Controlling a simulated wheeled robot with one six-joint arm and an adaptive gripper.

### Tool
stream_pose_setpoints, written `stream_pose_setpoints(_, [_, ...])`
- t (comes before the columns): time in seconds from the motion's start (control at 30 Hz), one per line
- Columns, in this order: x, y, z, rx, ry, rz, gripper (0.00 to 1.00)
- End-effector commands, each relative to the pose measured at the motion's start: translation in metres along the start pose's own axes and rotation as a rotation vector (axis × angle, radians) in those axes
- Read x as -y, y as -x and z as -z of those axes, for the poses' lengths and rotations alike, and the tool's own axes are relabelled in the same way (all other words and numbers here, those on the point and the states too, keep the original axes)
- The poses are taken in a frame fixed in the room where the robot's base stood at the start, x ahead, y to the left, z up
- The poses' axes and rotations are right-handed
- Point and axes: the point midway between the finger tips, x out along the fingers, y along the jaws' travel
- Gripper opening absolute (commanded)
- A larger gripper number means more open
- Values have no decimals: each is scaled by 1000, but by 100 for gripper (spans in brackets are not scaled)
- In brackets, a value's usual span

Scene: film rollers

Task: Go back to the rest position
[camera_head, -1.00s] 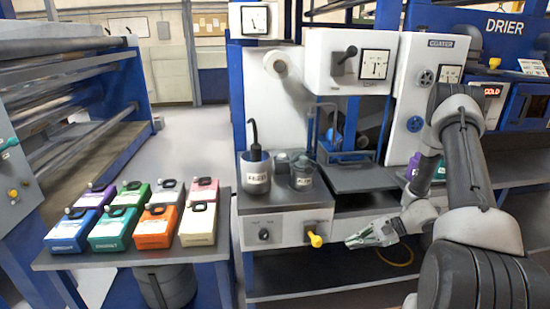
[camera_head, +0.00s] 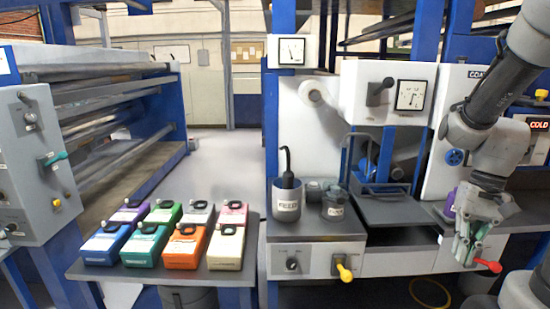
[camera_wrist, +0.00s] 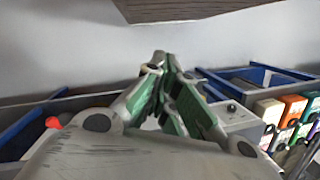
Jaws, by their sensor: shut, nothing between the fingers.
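My gripper (camera_head: 466,252) hangs at the right of the head view, in front of the coater bench, with its fingers pointing down. Its green-padded fingers are shut and hold nothing. In the wrist view the closed fingertips (camera_wrist: 166,62) meet in the middle of the picture. A red-handled valve (camera_head: 488,266) is just right of the fingers in the head view; I cannot tell if they touch it. My arm rises from the gripper toward the upper right.
Several coloured cartridges (camera_head: 187,248) stand on a small table (camera_head: 150,273) at the left. A roller machine (camera_head: 120,100) is at far left. The floor (camera_head: 215,160) between is clear.

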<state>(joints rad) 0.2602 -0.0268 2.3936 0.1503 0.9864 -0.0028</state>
Motion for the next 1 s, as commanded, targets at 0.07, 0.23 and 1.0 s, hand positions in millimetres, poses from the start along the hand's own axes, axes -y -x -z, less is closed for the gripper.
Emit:
stream_pose_setpoints(0.07, [2,22,-15,-93,71,-41,0])
stream_pose_setpoints(0.23, [5,58,-46,-283,209,-105,0])
stream_pose_setpoints(1.0, [31,106,-81,-566,375,-74,0])
